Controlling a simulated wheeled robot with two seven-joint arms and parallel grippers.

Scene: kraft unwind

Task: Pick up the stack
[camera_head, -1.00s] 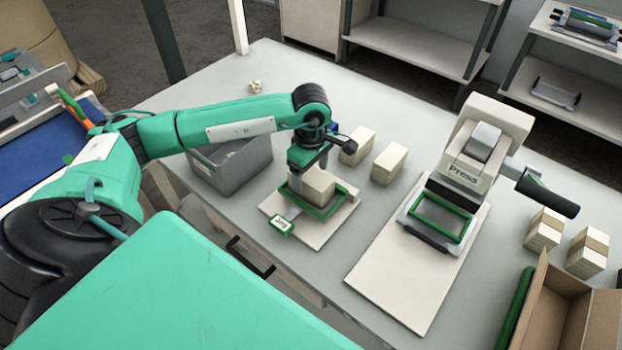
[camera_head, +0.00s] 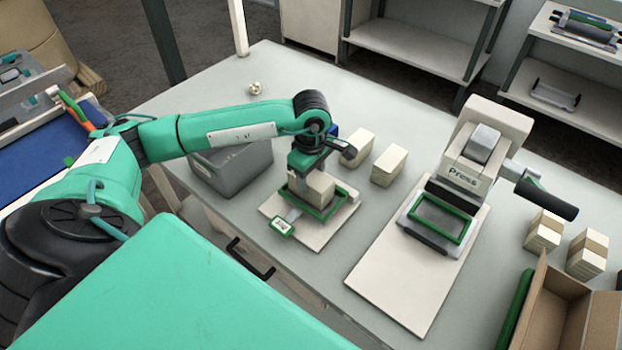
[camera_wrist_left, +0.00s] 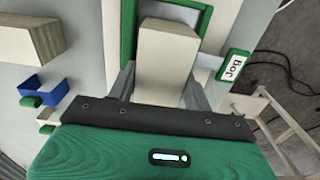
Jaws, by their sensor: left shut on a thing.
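The stack (camera_head: 320,187) is a pale cream block inside the green frame of a jig (camera_head: 321,215) on a light board. My left gripper (camera_head: 308,180) points down at it and is shut on it. In the left wrist view the stack (camera_wrist_left: 167,62) sits between the two grey fingers of the left gripper (camera_wrist_left: 163,85), with the green frame around its far end and a tag beside it. Whether the stack touches the board is hidden. My right gripper is not in view.
Two more cream stacks (camera_head: 389,165) stand just behind the jig. A grey bin (camera_head: 235,170) is at left. A press (camera_head: 470,165) on a board stands to the right, with banded stacks (camera_head: 544,231) and an open cardboard box (camera_head: 560,300) beyond it.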

